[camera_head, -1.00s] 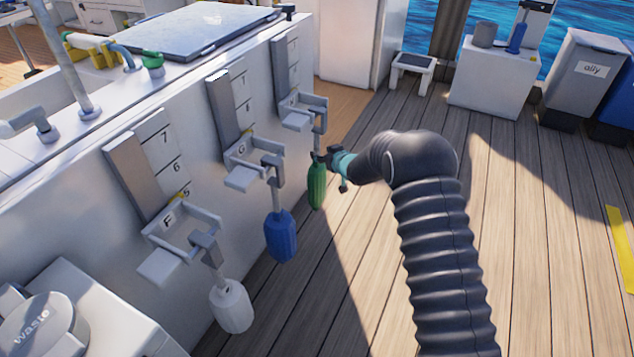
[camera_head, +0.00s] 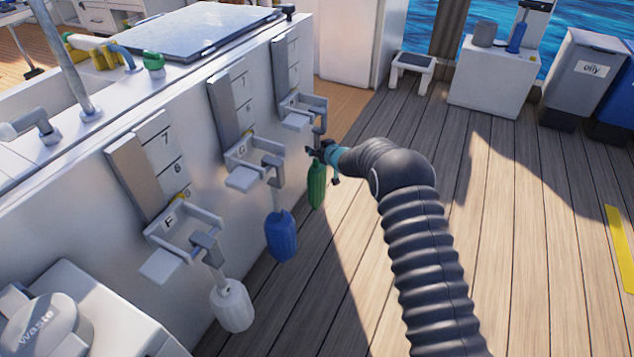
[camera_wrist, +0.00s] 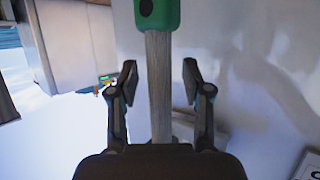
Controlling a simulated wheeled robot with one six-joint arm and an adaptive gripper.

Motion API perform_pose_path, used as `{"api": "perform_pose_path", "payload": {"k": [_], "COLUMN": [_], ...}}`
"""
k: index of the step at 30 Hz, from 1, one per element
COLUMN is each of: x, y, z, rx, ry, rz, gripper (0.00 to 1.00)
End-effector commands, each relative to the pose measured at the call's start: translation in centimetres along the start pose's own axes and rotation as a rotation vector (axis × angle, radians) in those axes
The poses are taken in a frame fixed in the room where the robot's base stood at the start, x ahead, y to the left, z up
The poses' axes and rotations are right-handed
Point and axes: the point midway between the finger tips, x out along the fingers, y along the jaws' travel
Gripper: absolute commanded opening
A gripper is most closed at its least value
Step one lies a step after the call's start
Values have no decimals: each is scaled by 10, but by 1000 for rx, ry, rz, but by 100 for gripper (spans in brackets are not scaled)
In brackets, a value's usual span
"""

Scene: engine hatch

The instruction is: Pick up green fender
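The green fender (camera_head: 316,185) hangs upright beside the white wall, below the farthest bracket (camera_head: 304,108). My gripper (camera_head: 318,152) is at the height of its hanging strap, just above the fender's top. In the wrist view the green fender (camera_wrist: 157,14) shows at the top edge, only its end in sight. Its grey strap (camera_wrist: 158,85) runs down the picture between my two fingers. My gripper (camera_wrist: 158,78) is open around the strap, with a gap on each side. The lower part of the strap is hidden behind the gripper body.
A blue fender (camera_head: 281,236) and a white fender (camera_head: 231,304) hang from nearer brackets along the same wall. A waste bin (camera_head: 45,325) stands at the lower left.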

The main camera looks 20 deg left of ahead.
Motion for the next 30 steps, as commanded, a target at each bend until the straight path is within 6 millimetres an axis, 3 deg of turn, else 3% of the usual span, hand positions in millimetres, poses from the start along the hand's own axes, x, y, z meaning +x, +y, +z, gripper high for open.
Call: {"api": "perform_pose_path", "payload": {"k": [1, 5, 20, 30], "x": [0, 0, -1, -11], "y": [0, 0, 0, 0], "z": [0, 0, -4, -28], "rx": [0, 0, 0, 0], "ry": [0, 0, 3, 4], "rz": [0, 0, 0, 0], "gripper": [32, 0, 0, 0]}}
